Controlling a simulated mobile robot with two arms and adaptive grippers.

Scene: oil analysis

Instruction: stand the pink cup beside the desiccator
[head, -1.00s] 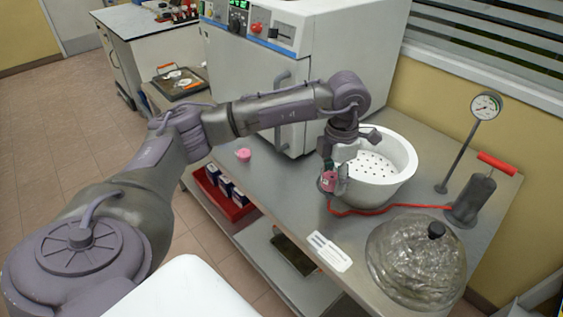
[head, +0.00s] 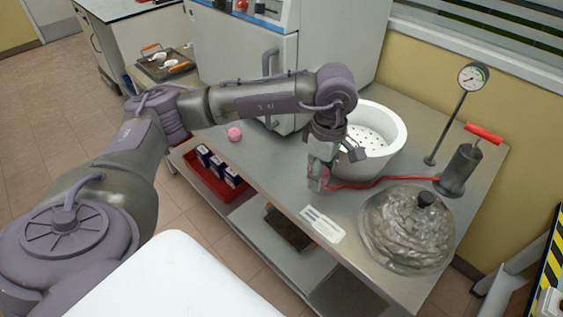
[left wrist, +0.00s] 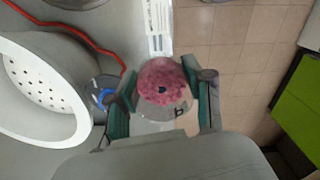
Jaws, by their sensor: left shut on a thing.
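My left gripper (head: 317,183) is shut on a small cup with a pink, speckled top (left wrist: 161,81), seen from above between the fingers in the left wrist view. In the head view the cup (head: 318,172) is mostly hidden by the fingers; I cannot tell whether it touches the bench. The desiccator's white bowl (head: 395,150) with its perforated plate stands just right of and behind the gripper; its wall (left wrist: 45,135) is left of the cup in the wrist view. The clear domed lid with a black knob (head: 405,235) lies apart on the bench. My right gripper is out of view.
A red hose (head: 365,184) runs along the bench to a pump (head: 462,168). A gauge stands on a post (head: 452,115). A small pink object (head: 234,133) lies near the oven (head: 285,65). A white label (head: 322,224) lies near the front edge.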

